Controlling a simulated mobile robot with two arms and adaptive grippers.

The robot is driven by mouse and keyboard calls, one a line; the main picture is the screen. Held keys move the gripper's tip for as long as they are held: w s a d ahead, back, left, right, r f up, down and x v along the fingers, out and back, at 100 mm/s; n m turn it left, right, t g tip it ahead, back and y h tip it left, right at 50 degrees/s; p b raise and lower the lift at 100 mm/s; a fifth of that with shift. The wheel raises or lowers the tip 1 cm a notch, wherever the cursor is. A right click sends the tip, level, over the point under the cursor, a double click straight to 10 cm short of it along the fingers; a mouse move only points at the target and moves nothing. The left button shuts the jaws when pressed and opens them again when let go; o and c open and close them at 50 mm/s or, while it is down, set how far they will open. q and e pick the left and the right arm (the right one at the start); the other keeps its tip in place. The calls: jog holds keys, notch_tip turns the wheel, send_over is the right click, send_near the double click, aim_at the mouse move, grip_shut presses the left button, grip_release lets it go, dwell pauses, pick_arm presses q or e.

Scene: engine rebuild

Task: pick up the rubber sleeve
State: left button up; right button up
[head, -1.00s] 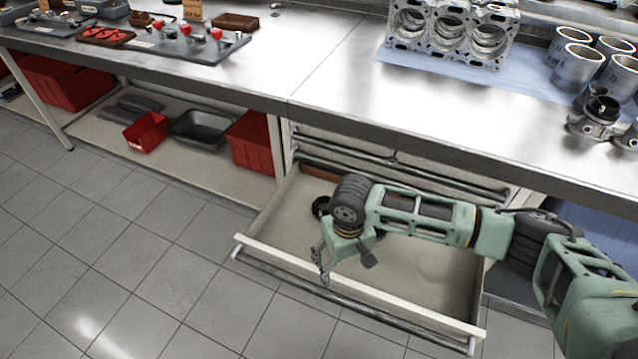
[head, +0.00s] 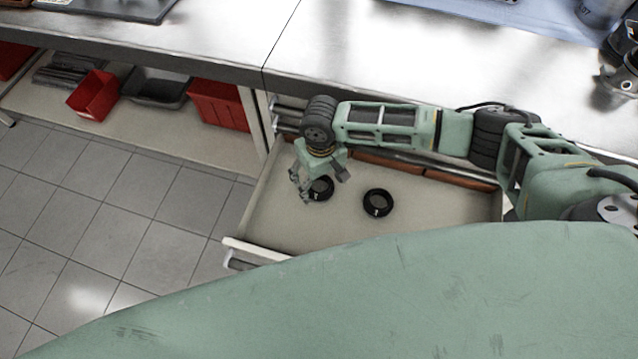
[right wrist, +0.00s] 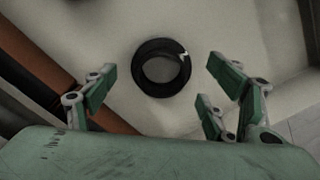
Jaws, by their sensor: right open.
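My left gripper is out of view.
The pale drawer (head: 270,215) stands open under the steel bench (head: 400,60). Reddish-brown strips (head: 390,163) lie along its back. Red bins (head: 218,105) and a dark tray (head: 156,88) sit on the low shelf at left. The drawer floor around the rings is clear.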

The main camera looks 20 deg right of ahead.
aim_at(320, 189)
notch_tip(320, 189, down, 3)
jog(key=shift+w+f, duration=0.1)
jog(key=shift+f, duration=0.05)
jog(key=c, duration=0.6)
jog(key=shift+c, duration=1)
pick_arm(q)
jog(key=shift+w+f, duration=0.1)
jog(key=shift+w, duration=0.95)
pick_arm(e)
jog(key=c, duration=0.4)
